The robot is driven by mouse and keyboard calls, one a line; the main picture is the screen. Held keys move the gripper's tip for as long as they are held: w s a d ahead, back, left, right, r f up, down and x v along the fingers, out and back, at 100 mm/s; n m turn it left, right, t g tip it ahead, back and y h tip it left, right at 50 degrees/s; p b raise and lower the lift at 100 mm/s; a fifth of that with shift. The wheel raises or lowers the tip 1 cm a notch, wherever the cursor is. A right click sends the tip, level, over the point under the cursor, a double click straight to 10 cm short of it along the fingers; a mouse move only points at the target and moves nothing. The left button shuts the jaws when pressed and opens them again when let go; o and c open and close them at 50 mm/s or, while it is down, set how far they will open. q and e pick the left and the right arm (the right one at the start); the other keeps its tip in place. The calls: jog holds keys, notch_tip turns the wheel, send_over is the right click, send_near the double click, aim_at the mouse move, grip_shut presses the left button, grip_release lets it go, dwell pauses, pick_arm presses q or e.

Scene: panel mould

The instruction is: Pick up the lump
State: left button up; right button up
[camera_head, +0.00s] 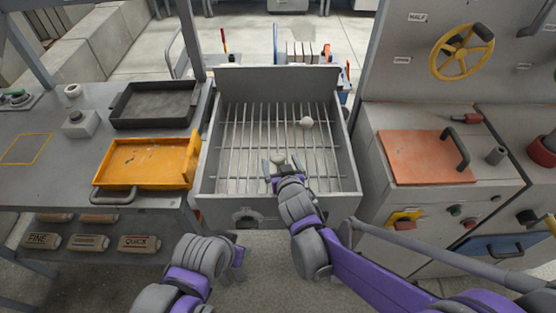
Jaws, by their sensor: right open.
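A small pale, rounded lump (278,159) lies on the barred grate (240,135) of the grey metal box. My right gripper (281,168) is open at this lump, with its fingers around or just in front of it; I cannot tell whether they touch it. A second pale lump (306,122) lies farther back and to the right on the bars, clear of the gripper. My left gripper (238,256) is low in front of the box, small and turned so that its jaws do not show clearly.
The grey box has raised walls (275,78). On the left bench are an orange tray (145,165) and a black tray (155,104). On the right stands a cabinet with an orange-red lid (415,157) and a yellow handwheel (462,51) behind.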

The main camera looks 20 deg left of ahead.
jog(key=shift+w+a+f, duration=0.15)
jog(key=shift+w, duration=0.2)
grip_shut()
dwell(0.3)
